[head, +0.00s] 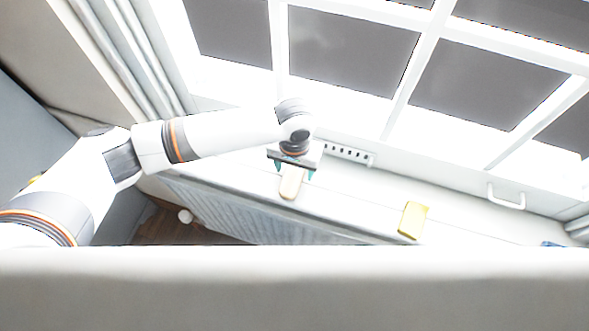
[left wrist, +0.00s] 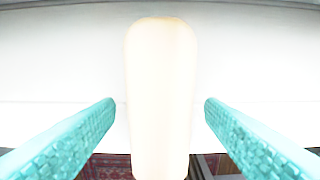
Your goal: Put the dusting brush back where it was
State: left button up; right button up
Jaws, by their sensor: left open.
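The dusting brush shows as a pale, rounded wooden handle (head: 291,183) on the white windowsill (head: 345,200) in the head view. It also fills the middle of the left wrist view (left wrist: 160,90), upright in that picture. My left gripper (head: 294,170) is over the handle. Its two teal fingers are open, one on each side of the handle, with a visible gap on both sides. The bristles cannot be made out. My right gripper is not in view.
A yellow block (head: 413,220) lies on the sill to the right. A slotted vent (head: 348,153) and a white handle (head: 506,197) are by the window frame. A ribbed radiator (head: 225,210) is below the sill. The sill between brush and yellow block is clear.

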aim_at(294, 171)
pick_arm(q)
notch_tip(294, 171, up, 10)
jog(key=b, duration=0.1)
dwell(0.4)
